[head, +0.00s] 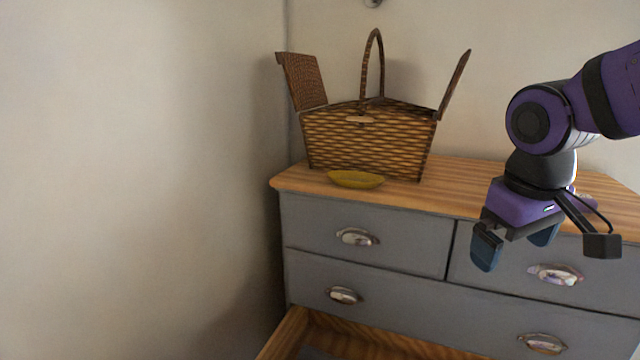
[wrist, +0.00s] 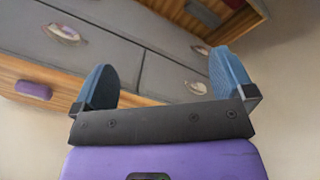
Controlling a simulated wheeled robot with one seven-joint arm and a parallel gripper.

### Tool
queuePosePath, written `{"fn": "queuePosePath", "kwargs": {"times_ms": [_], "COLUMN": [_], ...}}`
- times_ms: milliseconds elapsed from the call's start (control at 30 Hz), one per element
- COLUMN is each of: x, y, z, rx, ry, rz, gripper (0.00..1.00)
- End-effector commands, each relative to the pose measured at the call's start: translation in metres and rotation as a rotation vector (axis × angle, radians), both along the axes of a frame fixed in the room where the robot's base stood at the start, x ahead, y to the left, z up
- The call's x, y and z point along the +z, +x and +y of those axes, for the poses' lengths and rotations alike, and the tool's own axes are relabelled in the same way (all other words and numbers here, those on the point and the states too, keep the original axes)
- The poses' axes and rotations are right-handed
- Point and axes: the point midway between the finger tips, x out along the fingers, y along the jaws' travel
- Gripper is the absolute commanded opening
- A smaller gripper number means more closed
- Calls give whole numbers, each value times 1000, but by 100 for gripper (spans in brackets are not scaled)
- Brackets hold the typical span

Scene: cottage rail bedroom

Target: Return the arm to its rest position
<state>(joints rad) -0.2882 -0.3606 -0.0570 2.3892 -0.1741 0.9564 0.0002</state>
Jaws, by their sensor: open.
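My purple and black arm reaches in from the right edge of the head view. My gripper (head: 515,248) hangs in front of the dresser's upper drawers, with its blue fingers spread and nothing between them. In the wrist view the two blue fingers of my gripper (wrist: 165,80) stand wide apart, with grey drawer fronts behind them. The gripper appears clear of the dresser in both views.
A grey dresser (head: 365,268) has a wooden top. A wicker basket (head: 365,140) with raised lids stands there, a yellow-green dish (head: 356,180) before it. A lower drawer (head: 290,332) is pulled out. A small purple object (wrist: 33,90) is on the wood.

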Motion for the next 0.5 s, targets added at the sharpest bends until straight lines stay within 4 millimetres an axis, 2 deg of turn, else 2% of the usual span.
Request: {"fn": "queuePosePath", "kwargs": {"times_ms": [100, 300, 500], "x": [14, 28, 34], "y": [-24, -62, -86], "z": [-16, -33, -39], "rx": [-80, -198, -272], "ry": [56, 132, 174], "rz": [-73, -188, -266], "gripper": [100, 100, 100]}}
